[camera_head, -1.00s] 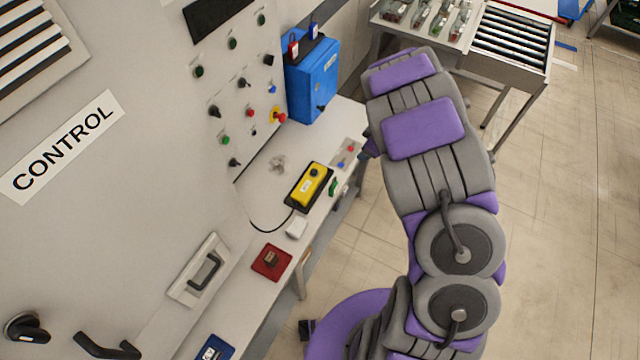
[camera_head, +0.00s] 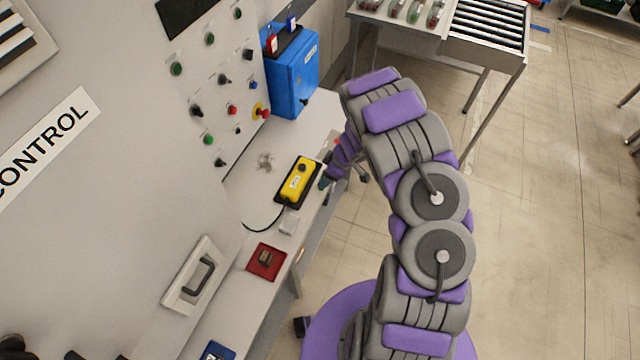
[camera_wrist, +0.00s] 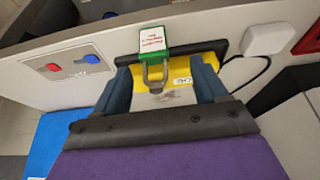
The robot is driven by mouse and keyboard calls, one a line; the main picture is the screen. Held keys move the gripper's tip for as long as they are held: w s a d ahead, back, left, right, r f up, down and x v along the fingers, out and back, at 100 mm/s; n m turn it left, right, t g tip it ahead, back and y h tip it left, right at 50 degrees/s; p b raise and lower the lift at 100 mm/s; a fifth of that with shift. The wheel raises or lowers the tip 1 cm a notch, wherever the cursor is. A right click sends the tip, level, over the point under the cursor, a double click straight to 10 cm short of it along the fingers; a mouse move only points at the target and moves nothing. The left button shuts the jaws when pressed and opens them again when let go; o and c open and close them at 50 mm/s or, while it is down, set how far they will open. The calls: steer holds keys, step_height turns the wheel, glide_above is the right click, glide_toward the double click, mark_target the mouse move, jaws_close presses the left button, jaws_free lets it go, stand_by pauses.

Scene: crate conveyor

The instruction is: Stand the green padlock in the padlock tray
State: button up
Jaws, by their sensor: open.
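The green padlock (camera_wrist: 154,40) lies on the bench beside the yellow control box, its grey shackle pointing toward my gripper in the wrist view. My gripper (camera_wrist: 162,80) is open, its two dark blue fingers on either side of the shackle, with no grip visible. In the head view my gripper (camera_head: 328,182) is low at the bench's front edge, and the padlock cannot be made out there. A black tray (camera_head: 283,43), apparently the padlock tray, is on top of the blue cabinet (camera_head: 292,80). A red padlock (camera_head: 271,45) and a blue padlock (camera_head: 291,24) stand in it.
The yellow control box (camera_head: 298,180) on a black base is close to my gripper. A white block (camera_head: 289,222) and a red pad (camera_head: 266,262) lie nearer on the bench (camera_head: 240,295). A plate with red and blue buttons (camera_wrist: 68,64) is beyond the padlock. The control panel rises behind.

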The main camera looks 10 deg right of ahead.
steer(key=b+x, duration=0.1)
steer(key=x, duration=0.5)
steer(key=shift+w+d+f+b, duration=0.15)
steer(key=shift+w+b, duration=0.05)
steer(key=shift+b, duration=0.15)
steer(key=shift+w+a+f, duration=0.1)
steer(key=shift+a+f, duration=0.05)
steer(key=shift+a, duration=0.1)
steer(key=shift+d, duration=0.35)
steer(key=shift+c, duration=0.4)
steer(key=shift+d, duration=0.25)
steer(key=c, duration=0.3)
steer(key=shift+c, duration=0.8)
steer(key=shift+a, duration=0.4)
steer(key=c, duration=0.4)
steer(key=shift+c, duration=1.3)
